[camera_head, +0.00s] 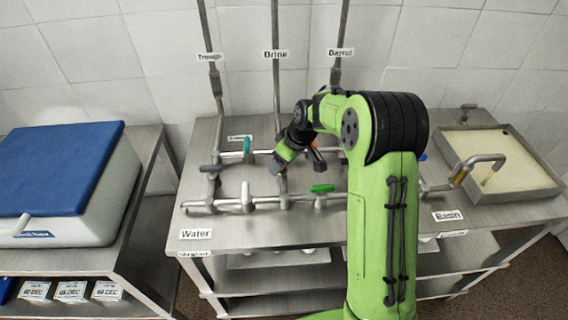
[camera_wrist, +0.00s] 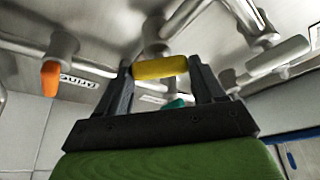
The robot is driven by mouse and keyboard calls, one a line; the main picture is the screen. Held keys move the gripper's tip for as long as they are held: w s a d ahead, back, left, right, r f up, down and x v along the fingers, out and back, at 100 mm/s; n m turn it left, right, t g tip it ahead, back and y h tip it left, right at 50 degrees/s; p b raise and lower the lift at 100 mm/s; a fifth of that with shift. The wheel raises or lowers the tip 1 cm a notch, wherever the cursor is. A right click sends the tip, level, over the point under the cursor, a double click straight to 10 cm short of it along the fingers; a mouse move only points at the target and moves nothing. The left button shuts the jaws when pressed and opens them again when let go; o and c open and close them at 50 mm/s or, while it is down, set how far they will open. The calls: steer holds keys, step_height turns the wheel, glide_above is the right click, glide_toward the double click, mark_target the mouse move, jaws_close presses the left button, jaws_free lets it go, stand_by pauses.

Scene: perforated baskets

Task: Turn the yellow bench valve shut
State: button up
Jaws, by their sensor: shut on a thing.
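The yellow valve handle (camera_wrist: 160,67) lies crosswise between the two fingers of my gripper (camera_wrist: 160,75) in the wrist view, one finger at each end. Its stem meets a metal pipe (camera_wrist: 155,38) just beyond. My gripper is shut on it. In the head view my gripper (camera_head: 277,166) points down and left at the pipework on the steel bench (camera_head: 270,235). It hides the yellow handle there.
An orange handle (camera_head: 318,158) is close right of my gripper. Upright pipes (camera_head: 276,75) rise behind. A yellow-banded tap (camera_head: 460,176) stands by the basin (camera_head: 552,190). A blue-lidded box (camera_head: 60,165) is left.

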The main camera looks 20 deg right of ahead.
steer(key=m+h, duration=0.1)
steer(key=m, duration=0.1)
steer(key=m+b, duration=0.1)
steer(key=m, duration=0.1)
steer(key=shift+a+m+t+h, duration=0.2)
steer(key=shift+m+t+h, duration=0.1)
steer(key=shift+h, duration=0.1)
steer(key=m+h+b, duration=0.1)
steer(key=m, duration=0.3)
steer(key=shift+m+h, duration=0.3)
steer(key=shift+h, duration=0.1)
steer(key=o, duration=1)
steer(key=shift+o, duration=0.2)
steer(key=p+v, duration=0.3)
steer(key=v, duration=1.2)
steer(key=shift+s+a+r, duration=0.2)
steer(key=shift+r, duration=0.15)
